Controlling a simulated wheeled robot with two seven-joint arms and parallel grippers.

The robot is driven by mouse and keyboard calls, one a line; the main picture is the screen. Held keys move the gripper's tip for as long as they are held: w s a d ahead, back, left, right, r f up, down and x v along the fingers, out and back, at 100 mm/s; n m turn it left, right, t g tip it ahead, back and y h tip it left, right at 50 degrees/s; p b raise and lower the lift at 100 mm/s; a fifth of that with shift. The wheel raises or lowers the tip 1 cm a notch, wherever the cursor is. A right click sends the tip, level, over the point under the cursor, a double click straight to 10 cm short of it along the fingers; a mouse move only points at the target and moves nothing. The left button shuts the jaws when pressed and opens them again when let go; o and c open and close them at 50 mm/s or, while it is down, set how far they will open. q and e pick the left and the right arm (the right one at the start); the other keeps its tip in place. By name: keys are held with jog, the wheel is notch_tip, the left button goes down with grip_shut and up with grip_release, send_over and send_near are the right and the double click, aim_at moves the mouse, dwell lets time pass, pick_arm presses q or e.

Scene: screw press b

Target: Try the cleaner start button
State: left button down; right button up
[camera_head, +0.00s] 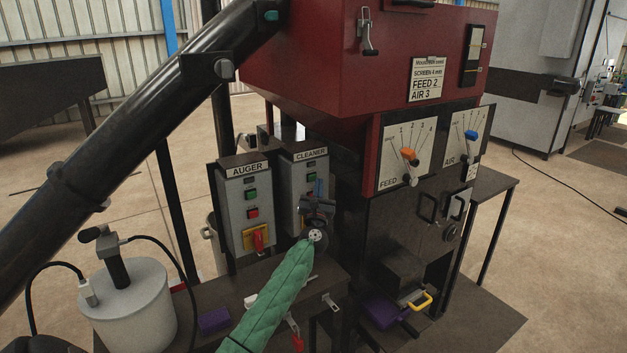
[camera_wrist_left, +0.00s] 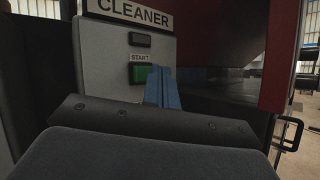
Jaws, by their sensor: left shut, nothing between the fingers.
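The grey cleaner control box (camera_head: 288,187) stands upright beside the auger box, with a CLEANER label on top. Its green start button (camera_head: 311,177) is also seen in the left wrist view (camera_wrist_left: 141,75), under a START label and a dark window. My left gripper (camera_head: 320,187) is in front of the cleaner box, its blue fingers shut and empty. In the left wrist view the fingers (camera_wrist_left: 163,88) are at the right edge of the button; I cannot tell whether they touch it. My gripper and wrist hide the lower part of the box. My right gripper is not in view.
The auger box (camera_head: 231,212) with green, red and yellow-red controls stands left of the cleaner box. The red machine (camera_head: 320,60) with feed and air dials rises to the right. A dark auger tube (camera_head: 130,145) crosses the left side. A white canister (camera_head: 128,310) stands at the lower left.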

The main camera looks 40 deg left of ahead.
pick_arm(q)
jog(key=shift+a, duration=0.2)
jog(key=shift+w+a, duration=0.15)
jog(key=shift+a, duration=0.1)
dwell(0.3)
jog(key=shift+b, duration=0.3)
jog(key=shift+a, duration=0.1)
jog(key=shift+w+a, duration=0.15)
jog(key=shift+a, duration=0.1)
dwell(0.5)
jog(key=shift+d, duration=0.1)
dwell(0.3)
jog(key=shift+s+d, duration=0.35)
jog(key=shift+d, duration=0.3)
